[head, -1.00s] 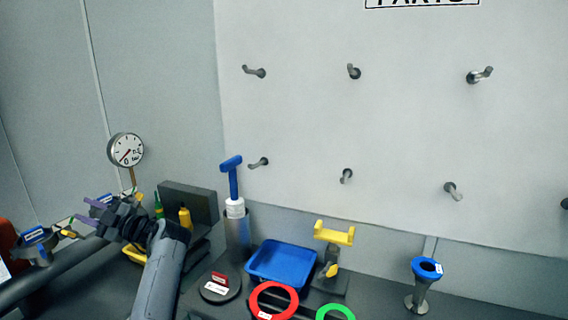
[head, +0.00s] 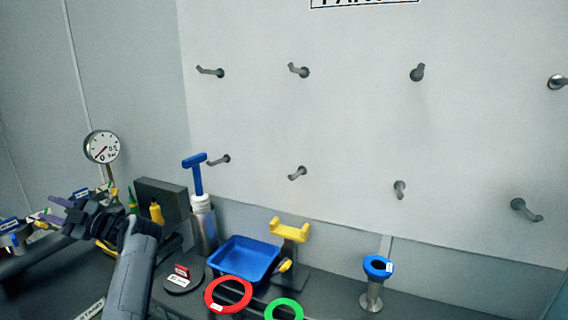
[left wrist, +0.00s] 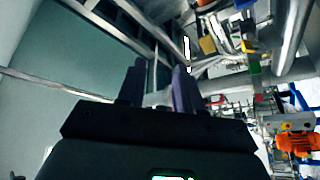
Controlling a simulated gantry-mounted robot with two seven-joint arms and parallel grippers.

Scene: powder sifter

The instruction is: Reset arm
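My left gripper (head: 56,208) is at the left of the head view, raised above the bench's left end and pointing left. Its two purple fingers stand apart with a gap between them. In the left wrist view the fingers (left wrist: 158,88) are also apart, with nothing between them. My left arm comes up from the lower edge of the head view. My right gripper is in neither view.
A pressure gauge (head: 102,147), a blue-handled plunger (head: 196,175), a blue tray (head: 217,258), a yellow-topped stand (head: 290,231), a red ring (head: 208,302), a green ring (head: 271,311) and a blue-rimmed funnel (head: 378,267) stand on the bench. Wall hooks (head: 299,70) are empty.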

